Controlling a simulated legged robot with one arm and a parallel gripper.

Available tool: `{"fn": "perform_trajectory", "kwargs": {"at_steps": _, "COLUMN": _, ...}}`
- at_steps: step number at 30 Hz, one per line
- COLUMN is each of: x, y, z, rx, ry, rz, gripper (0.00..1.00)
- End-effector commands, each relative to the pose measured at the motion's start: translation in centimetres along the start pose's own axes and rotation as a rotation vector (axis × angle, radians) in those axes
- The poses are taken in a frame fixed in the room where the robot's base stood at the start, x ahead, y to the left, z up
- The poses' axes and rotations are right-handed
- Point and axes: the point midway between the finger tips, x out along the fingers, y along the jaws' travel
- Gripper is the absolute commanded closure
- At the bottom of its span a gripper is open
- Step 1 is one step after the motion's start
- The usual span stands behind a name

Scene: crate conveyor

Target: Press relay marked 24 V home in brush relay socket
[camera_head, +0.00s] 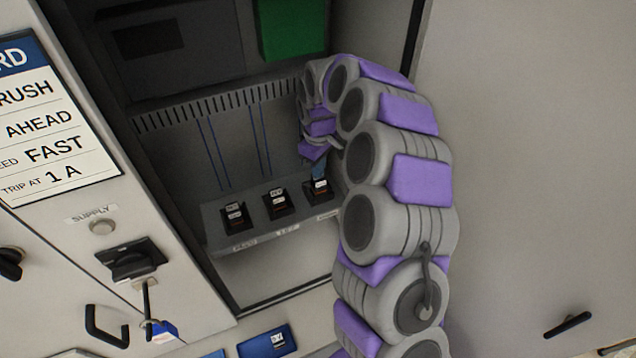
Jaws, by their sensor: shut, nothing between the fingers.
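A grey ledge (250,240) in the open cabinet carries three dark sockets in a row, each with a small relay in it. The left relay (234,214) and the middle relay (277,200) stand clear of my arm. The right relay (320,186) is in the socket beneath my gripper (318,171). My gripper is shut and empty, pointing down just above or touching that relay; I cannot tell which. The relay markings and the ledge labels are too small to read surely. How deep the right relay sits is unclear.
A slotted duct (220,105) and blue wires (214,150) are behind the ledge. A switch handle (133,258) with a hanging key and blue tag (162,332) is at the left, below a sign (50,120). Blue trays (267,342) are at the bottom.

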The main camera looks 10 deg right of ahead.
Motion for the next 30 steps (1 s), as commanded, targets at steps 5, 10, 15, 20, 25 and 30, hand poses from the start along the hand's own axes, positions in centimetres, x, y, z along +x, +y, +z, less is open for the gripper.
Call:
{"fn": "perform_trajectory", "kwargs": {"at_steps": 5, "x": 0.26, "y": 0.0, "z": 0.02, "rx": 0.0, "ry": 0.0, "rz": 0.0, "gripper": 1.0}}
{"fn": "perform_trajectory", "kwargs": {"at_steps": 10, "x": 0.49, "y": 0.0, "z": 0.02, "rx": 0.0, "ry": 0.0, "rz": 0.0, "gripper": 1.0}}
{"fn": "perform_trajectory", "kwargs": {"at_steps": 15, "x": 0.72, "y": 0.0, "z": 0.04, "rx": 0.001, "ry": -0.001, "rz": -0.001, "gripper": 1.0}}
{"fn": "perform_trajectory", "kwargs": {"at_steps": 20, "x": 0.91, "y": 0.0, "z": 0.05, "rx": 0.001, "ry": -0.001, "rz": -0.001, "gripper": 1.0}}
{"fn": "perform_trajectory", "kwargs": {"at_steps": 25, "x": 0.89, "y": 0.0, "z": 0.04, "rx": 0.0, "ry": -0.001, "rz": -0.001, "gripper": 1.0}}
{"fn": "perform_trajectory", "kwargs": {"at_steps": 30, "x": 0.68, "y": 0.0, "z": 0.03, "rx": 0.0, "ry": 0.0, "rz": 0.0, "gripper": 1.0}}
